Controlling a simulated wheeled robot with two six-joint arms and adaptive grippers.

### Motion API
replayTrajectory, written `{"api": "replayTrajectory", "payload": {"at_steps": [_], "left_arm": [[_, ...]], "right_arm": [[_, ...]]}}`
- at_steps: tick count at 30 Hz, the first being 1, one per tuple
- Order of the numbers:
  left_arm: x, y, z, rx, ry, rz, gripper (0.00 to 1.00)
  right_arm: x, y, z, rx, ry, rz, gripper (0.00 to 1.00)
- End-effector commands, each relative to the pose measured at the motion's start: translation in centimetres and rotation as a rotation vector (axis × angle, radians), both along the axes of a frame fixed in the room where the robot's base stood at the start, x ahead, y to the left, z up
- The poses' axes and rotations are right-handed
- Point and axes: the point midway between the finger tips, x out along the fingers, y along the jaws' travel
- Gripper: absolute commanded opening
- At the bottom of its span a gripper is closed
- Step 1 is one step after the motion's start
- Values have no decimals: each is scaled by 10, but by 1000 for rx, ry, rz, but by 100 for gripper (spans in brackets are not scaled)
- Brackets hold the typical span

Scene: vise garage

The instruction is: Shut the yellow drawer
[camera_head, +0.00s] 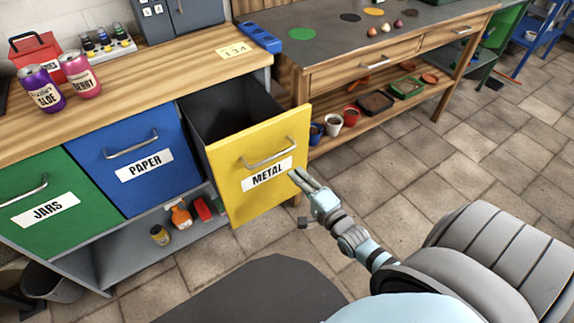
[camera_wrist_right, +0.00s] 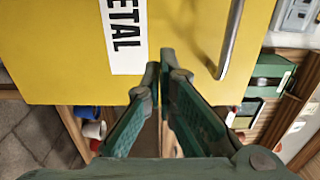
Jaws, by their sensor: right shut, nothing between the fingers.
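The yellow drawer (camera_head: 232,178) labelled METAL stands pulled out from the cabinet, with its dark inside (camera_head: 218,108) showing behind the front. A metal bar handle (camera_head: 268,160) runs across its upper front. My right gripper (camera_head: 297,176) is shut and empty, its fingertips close to the right part of the yellow front, just right of the label. In the right wrist view the yellow front (camera_wrist_right: 60,60) fills the upper part, with the handle (camera_wrist_right: 232,40) to the right of the fingertips (camera_wrist_right: 165,55). I cannot tell whether the fingertips touch the front. My left gripper is not in view.
The blue PAPER drawer (camera_head: 122,185) and green JARS drawer (camera_head: 75,228) sit shut to the left. A wooden workbench (camera_head: 345,72) with pots on its lower shelf stands to the right. Open tiled floor (camera_head: 420,170) lies right of the drawer.

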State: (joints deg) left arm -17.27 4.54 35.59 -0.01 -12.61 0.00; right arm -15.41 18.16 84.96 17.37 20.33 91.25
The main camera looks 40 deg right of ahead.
Motion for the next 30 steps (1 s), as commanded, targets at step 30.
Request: {"api": "replayTrajectory", "payload": {"at_steps": [30], "left_arm": [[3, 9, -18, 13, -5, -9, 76]], "right_arm": [[57, -5, -1, -1, 2, -8, 0]]}}
